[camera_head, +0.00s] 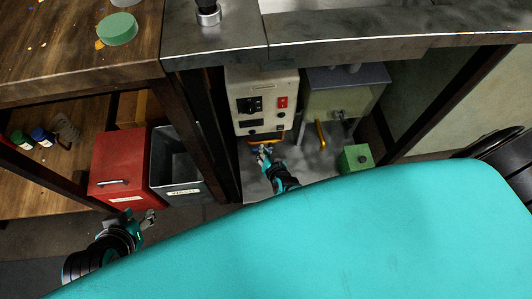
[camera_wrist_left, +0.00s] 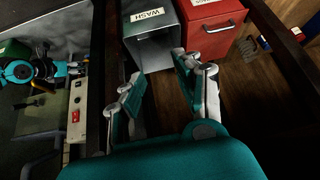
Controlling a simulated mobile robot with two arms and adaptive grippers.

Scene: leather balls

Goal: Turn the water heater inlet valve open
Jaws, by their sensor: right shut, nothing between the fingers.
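A cream box with a dial and a red switch (camera_head: 262,101) stands under the grey counter. An orange bar shows at its lower edge, partly behind my right gripper (camera_head: 264,154). My right gripper is shut and empty, just below that box; I cannot tell if it touches the bar. To the right, a yellow handle (camera_head: 320,135) hangs below a grey-green tank (camera_head: 345,98). I cannot tell which part is the inlet valve. My left gripper (camera_head: 142,217) is open and empty, in front of the bins. The left wrist view shows its fingers apart (camera_wrist_left: 160,72).
A red drawer box (camera_head: 118,168) and a grey metal bin (camera_head: 176,172) labelled WASH stand left of a dark post. A small green box (camera_head: 355,158) sits right of my right gripper. The wooden table (camera_head: 60,50) and the grey counter (camera_head: 350,38) overhang the space.

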